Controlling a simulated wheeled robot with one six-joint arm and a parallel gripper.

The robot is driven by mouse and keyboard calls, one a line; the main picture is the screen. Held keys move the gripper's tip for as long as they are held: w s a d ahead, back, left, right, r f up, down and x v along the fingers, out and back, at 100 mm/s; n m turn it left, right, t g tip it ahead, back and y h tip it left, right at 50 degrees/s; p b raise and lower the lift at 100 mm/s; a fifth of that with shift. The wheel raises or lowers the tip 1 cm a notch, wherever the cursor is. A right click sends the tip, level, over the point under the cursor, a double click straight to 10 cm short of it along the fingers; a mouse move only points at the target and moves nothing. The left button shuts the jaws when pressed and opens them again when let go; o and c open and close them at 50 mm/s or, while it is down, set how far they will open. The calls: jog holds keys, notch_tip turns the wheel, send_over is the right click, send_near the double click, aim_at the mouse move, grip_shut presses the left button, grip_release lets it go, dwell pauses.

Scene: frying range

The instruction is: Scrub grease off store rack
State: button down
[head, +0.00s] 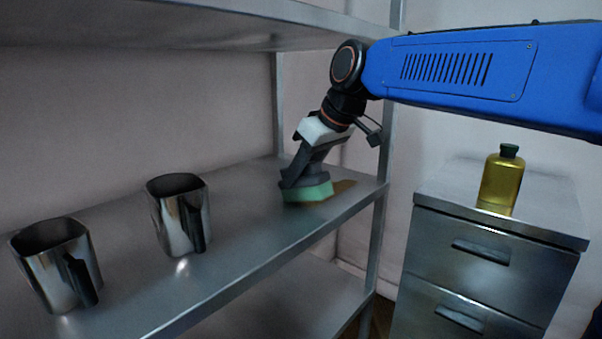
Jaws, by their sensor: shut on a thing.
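The metal store rack (235,228) shows in the head view with its middle shelf running from lower left to the right post. A brown grease patch (344,186) lies near the shelf's right end. My gripper (301,184) points down at that end, shut on a green and yellowish sponge (309,193). The sponge appears to rest on the shelf at the left side of the grease patch. It may hide part of the patch.
Two shiny metal pitchers, one (180,213) nearer my gripper and one (57,265) at far left, stand on the same shelf. An upper shelf (180,25) hangs above. A yellow bottle (501,178) stands on a metal drawer cabinet (440,190) at right.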

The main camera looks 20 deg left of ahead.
jog(key=shift+w+d+r, duration=0.1)
jog(key=shift+w+d, duration=0.25)
jog(key=shift+w, duration=0.45)
jog(key=shift+w+d, duration=0.3)
jog(key=shift+w, duration=0.5)
